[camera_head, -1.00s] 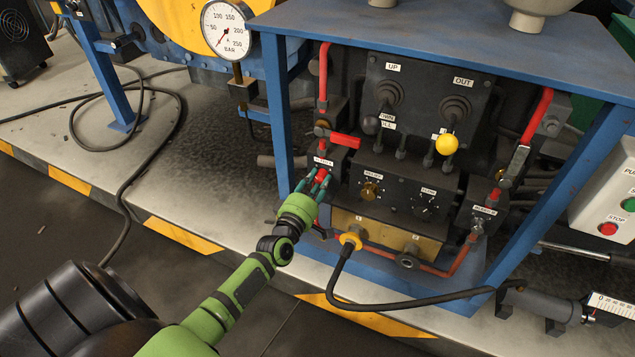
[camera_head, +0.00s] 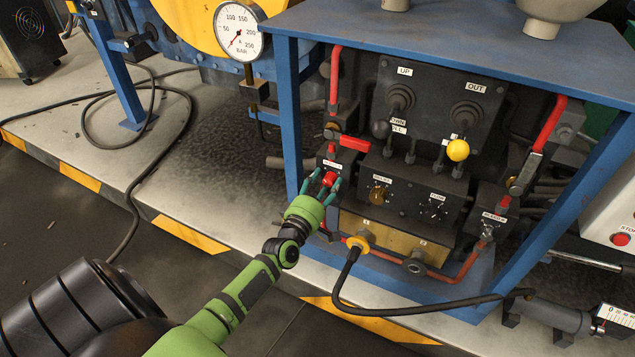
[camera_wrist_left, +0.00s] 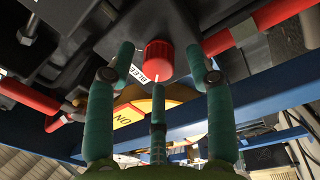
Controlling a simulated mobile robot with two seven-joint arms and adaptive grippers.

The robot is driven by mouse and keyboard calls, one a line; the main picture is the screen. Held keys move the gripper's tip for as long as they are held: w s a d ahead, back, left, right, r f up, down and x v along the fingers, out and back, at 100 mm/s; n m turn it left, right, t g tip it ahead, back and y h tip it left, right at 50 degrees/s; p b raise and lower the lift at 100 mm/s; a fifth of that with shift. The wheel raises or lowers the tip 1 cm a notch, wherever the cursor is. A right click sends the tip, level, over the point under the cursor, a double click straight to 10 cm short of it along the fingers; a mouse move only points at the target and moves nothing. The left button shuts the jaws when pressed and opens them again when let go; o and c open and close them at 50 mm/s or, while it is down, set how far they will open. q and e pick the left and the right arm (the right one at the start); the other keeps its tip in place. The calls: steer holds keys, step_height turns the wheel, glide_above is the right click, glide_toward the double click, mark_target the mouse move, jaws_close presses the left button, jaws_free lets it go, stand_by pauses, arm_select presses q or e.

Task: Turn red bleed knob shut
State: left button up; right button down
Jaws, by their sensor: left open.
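The red bleed knob (camera_head: 329,179) sits on the left block of the dark valve panel, below a white label. In the left wrist view the round, ribbed red knob (camera_wrist_left: 158,60) is ahead, with a white mark on its rim and a partly hidden label beside it. My left gripper (camera_head: 322,186) is at the knob, its teal fingers open. In the left wrist view the gripper's fingers (camera_wrist_left: 158,72) stand to the left, to the right and below the knob, with visible gaps. My right gripper is in neither view.
A red lever (camera_head: 354,143) lies just above the knob. A blue frame post (camera_head: 288,115) stands close to its left. A yellow hose fitting (camera_head: 358,242) with a black hose is below right. A pressure gauge (camera_head: 238,32) is at upper left.

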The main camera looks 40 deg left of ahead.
arm_select(q)
steer(key=s+d, duration=0.1)
steer(key=s, duration=1)
steer(key=shift+s+d+f, duration=0.15)
steer(key=shift+s+d, duration=0.1)
steer(key=shift+d, duration=0.15)
steer(key=w+m, duration=0.3)
steer(key=m, duration=0.1)
steer(key=w+m+p, duration=0.1)
steer(key=w+m, duration=0.2)
steer(key=m, duration=0.2)
steer(key=w+a+m, duration=0.1)
steer(key=w+m, duration=0.3)
steer(key=shift+m+g+y+p, duration=0.3)
steer(key=shift+g+p, duration=0.05)
steer(key=shift+g, duration=0.05)
steer(key=shift+w+a, duration=0.1)
steer(key=shift+w, duration=0.6)
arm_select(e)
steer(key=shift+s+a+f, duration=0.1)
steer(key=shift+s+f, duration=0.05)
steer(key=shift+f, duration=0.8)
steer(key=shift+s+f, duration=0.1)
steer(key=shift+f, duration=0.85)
